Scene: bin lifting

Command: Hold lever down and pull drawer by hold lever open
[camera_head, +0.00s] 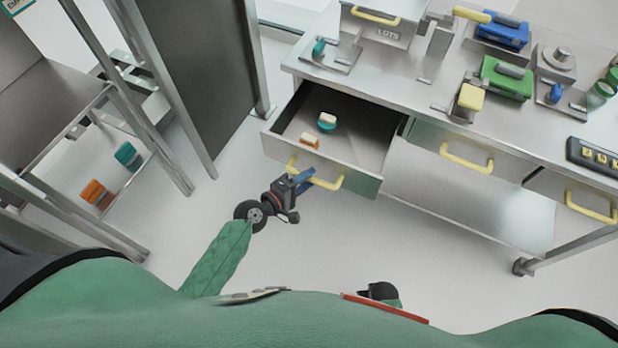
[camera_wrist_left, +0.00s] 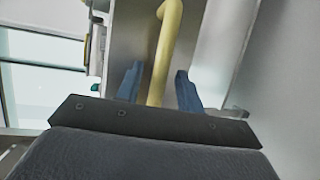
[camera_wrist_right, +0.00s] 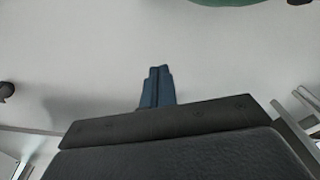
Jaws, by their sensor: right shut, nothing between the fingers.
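The left drawer (camera_head: 371,186) of the metal workbench stands open, with a yellow bar handle (camera_head: 291,164) on its front. My left gripper (camera_head: 308,179) is at this handle. In the left wrist view, its two blue fingers (camera_wrist_left: 155,88) are apart, with the yellow handle (camera_wrist_left: 166,50) between them and gaps on both sides. My right gripper (camera_wrist_right: 157,86) is shut and empty over pale floor in the right wrist view. A yellow-ended lever (camera_head: 471,97) and another yellow-handled lever (camera_head: 472,15) are on the bench top. I cannot tell which one is the hold lever.
An orange-and-white piece (camera_head: 310,140) and a teal-and-white piece (camera_head: 327,122) lie in the drawer. Two shut drawers with yellow handles (camera_head: 466,158) are to its right. A shelf rack (camera_head: 160,155) stands at left. The floor before the bench is clear.

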